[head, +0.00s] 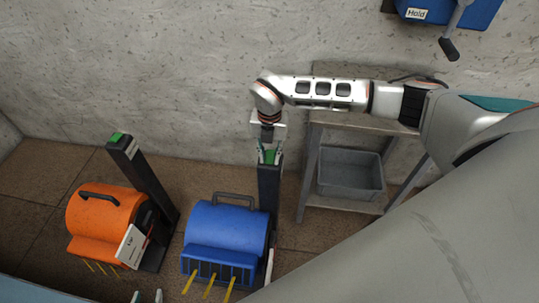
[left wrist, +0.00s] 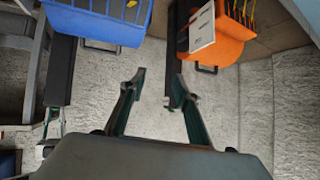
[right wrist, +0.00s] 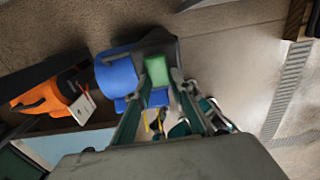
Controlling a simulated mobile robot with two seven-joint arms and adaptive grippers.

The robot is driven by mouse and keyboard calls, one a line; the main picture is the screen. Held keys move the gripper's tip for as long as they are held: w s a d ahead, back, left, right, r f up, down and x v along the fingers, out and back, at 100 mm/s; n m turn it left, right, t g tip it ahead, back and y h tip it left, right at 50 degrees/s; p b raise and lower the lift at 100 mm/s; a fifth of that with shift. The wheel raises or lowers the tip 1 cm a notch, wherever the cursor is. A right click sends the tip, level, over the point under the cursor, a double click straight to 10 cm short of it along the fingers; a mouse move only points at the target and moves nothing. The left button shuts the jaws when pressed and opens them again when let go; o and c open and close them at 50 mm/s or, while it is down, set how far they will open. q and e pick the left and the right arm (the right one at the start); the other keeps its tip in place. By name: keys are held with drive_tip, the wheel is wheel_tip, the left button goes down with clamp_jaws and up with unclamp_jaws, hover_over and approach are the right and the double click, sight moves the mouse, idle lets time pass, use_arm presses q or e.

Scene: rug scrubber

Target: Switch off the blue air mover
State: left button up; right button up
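The blue air mover (head: 226,236) stands on the floor with yellow streamers at its front grille. A dark post (head: 269,190) rises beside it. In the right wrist view, a lit green switch (right wrist: 157,71) sits on the post top; the blue air mover (right wrist: 117,74) is beside it. My right gripper (head: 268,155) is just above the post top, with its fingers apart and the green switch between or just beyond the tips. I cannot tell if they touch it. My left gripper (head: 147,297) is low at the bottom edge; its fingers (left wrist: 155,78) are open and empty in the left wrist view.
An orange air mover (head: 105,220) with its own green-topped post (head: 135,170) and a white card stands left of the blue one. A bench (head: 320,119) with a grey bin (head: 351,174) is at right. A blue wall box labelled Hold (head: 450,10) is above.

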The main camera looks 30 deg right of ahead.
drive_tip(key=shift+w+d+g+y, duration=0.2)
drive_tip(key=shift+g+y, duration=0.1)
drive_tip(key=shift+g, duration=0.2)
drive_tip(key=shift+w+d+g+y+b, duration=0.1)
drive_tip(key=shift+w+g+y+b, duration=0.05)
drive_tip(key=shift+g+y+b, duration=0.3)
drive_tip(key=shift+w+d+g+y+b, duration=0.1)
drive_tip(key=shift+g+y+b, duration=0.1)
drive_tip(key=shift+g+y, duration=0.25)
drive_tip(key=shift+r+g, duration=0.2)
drive_tip(key=shift+g, duration=0.1)
drive_tip(key=o, duration=1.1)
use_arm(q)
drive_tip(key=shift+w+a+f, duration=0.15)
drive_tip(key=shift+w+f, duration=0.1)
drive_tip(key=shift+f, duration=0.1)
drive_tip(key=shift+s+f, duration=0.1)
drive_tip(key=shift+s, duration=0.05)
use_arm(e)
drive_tip(key=v, duration=1.2)
